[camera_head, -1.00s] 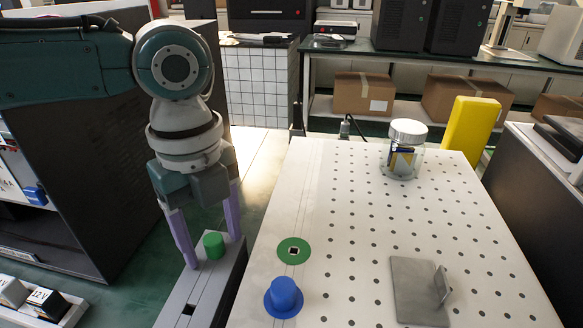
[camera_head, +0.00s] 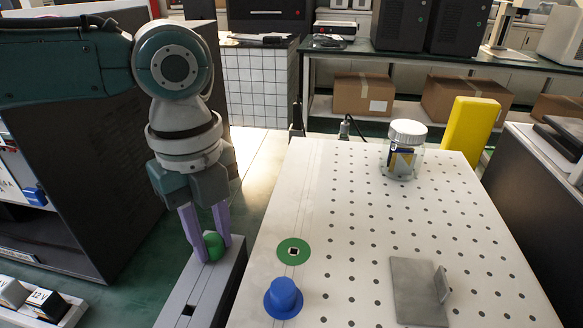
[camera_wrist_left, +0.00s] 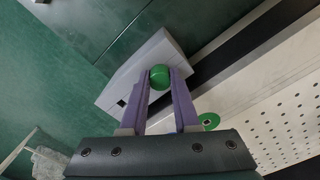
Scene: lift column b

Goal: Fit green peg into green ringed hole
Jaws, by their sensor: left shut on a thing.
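The green peg (camera_head: 214,246) is between the purple fingers of my left gripper (camera_head: 213,247), which is shut on it. It is at the far end of the grey block (camera_head: 232,262); I cannot tell whether its lower part is still in the block. In the left wrist view the peg (camera_wrist_left: 160,77) shows between the fingertips. The green ring (camera_head: 294,251) with a dark square hole in its middle lies on the white perforated table, to the right of the gripper. It also shows in the left wrist view (camera_wrist_left: 209,121). My right gripper is not in view.
A blue peg (camera_head: 283,298) with a wide flange stands on the table just in front of the green ring. A grey metal bracket (camera_head: 418,290), a lidded jar (camera_head: 404,150) and a yellow block (camera_head: 470,128) are farther right. The grey block has an empty square hole (camera_head: 188,310).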

